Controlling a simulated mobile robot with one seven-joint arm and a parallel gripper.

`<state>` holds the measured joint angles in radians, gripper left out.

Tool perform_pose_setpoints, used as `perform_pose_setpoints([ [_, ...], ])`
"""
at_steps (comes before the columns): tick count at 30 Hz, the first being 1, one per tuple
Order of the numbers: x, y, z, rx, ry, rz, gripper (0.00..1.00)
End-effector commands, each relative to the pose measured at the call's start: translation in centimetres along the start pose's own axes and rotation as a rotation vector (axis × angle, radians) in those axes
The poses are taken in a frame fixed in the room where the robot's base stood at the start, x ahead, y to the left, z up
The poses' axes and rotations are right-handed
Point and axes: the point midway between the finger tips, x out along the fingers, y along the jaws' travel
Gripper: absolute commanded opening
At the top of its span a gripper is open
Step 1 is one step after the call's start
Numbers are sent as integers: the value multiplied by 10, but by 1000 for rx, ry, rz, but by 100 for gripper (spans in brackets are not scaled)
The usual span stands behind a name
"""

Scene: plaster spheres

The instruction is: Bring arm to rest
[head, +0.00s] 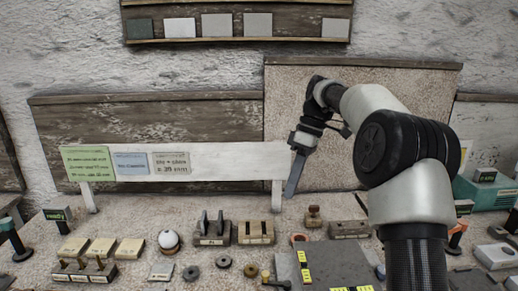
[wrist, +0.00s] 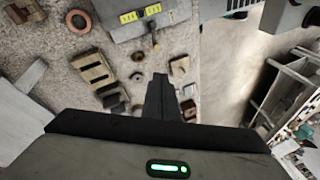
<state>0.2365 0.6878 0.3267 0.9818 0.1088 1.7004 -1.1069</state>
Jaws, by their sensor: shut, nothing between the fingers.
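My gripper (head: 292,190) hangs from my bent arm above the back of the worktop, to the right of the white sign board. Its fingers are shut with nothing between them and point downward. In the wrist view my gripper (wrist: 158,80) shows as two dark fingers held together over the worktop. A white sphere (head: 168,239) sits on a small round stand at the left of the worktop, well away from my gripper.
A white board (head: 225,152) with label cards stands along the back. Slotted wooden blocks (head: 256,232), dark rings (head: 191,273) and a grey plate (head: 325,268) with yellow labels lie on the worktop. A teal box (head: 485,192) stands at the right.

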Motion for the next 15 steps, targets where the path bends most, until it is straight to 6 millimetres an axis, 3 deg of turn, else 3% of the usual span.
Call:
perform_pose_setpoints([
  [1,-20,-24,-3,53,-23,54,0],
  [6,-52,-86,6,259,-43,227,0],
  [15,-74,-192,60,628,83,505,0],
])
